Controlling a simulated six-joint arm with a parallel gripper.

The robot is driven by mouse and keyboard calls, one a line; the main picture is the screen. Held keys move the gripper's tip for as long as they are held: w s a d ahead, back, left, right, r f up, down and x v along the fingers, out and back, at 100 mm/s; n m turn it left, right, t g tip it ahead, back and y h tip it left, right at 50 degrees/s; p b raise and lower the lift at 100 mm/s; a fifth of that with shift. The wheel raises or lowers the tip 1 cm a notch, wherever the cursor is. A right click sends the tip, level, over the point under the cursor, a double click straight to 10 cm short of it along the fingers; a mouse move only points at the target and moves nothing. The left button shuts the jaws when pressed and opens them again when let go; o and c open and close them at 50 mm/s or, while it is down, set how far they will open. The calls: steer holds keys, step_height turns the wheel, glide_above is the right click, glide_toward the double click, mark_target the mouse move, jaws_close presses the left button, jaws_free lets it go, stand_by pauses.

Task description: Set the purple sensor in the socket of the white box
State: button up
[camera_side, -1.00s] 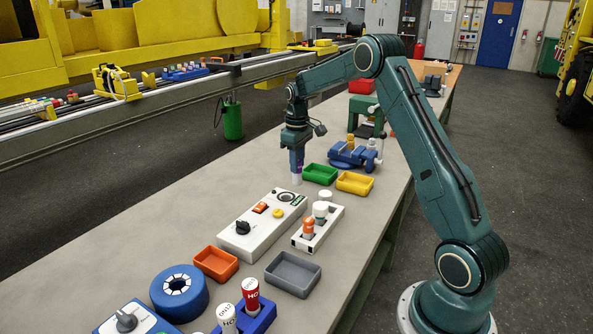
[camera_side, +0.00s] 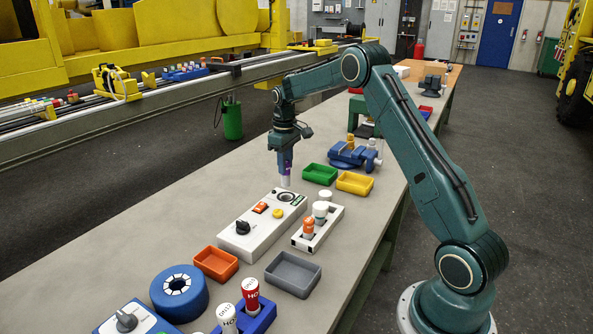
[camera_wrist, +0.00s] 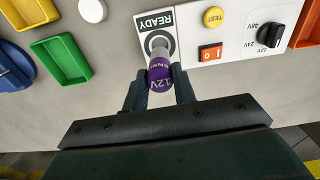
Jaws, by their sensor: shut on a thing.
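The purple sensor (camera_wrist: 159,76) has a pale cylindrical tip and white lettering. My gripper (camera_wrist: 159,90) is shut on it, with one finger on either side. In the side view my gripper (camera_side: 285,164) points down and the sensor's pale tip (camera_side: 285,182) hangs at the far end of the white box (camera_side: 262,228). The round socket (camera_side: 286,196) is just below the tip. In the wrist view the tip overlaps the ringed socket (camera_wrist: 159,41) beside the READY label. I cannot tell whether the tip touches the socket.
The box carries an orange switch (camera_side: 260,207), a yellow button (camera_side: 278,213) and a black knob (camera_side: 242,227). A white rack (camera_side: 318,234) with cylinders stands close on the right. Green (camera_side: 319,174) and yellow (camera_side: 355,183) trays lie behind. The bench left of the box is clear.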

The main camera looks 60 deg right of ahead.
mark_target(286, 182)
steer(key=shift+f, duration=1.5)
steer(key=shift+f, duration=2.1)
stand_by(1.4)
steer(key=o, duration=1)
steer(key=shift+r, duration=0.1)
steer(key=shift+r, duration=3.45)
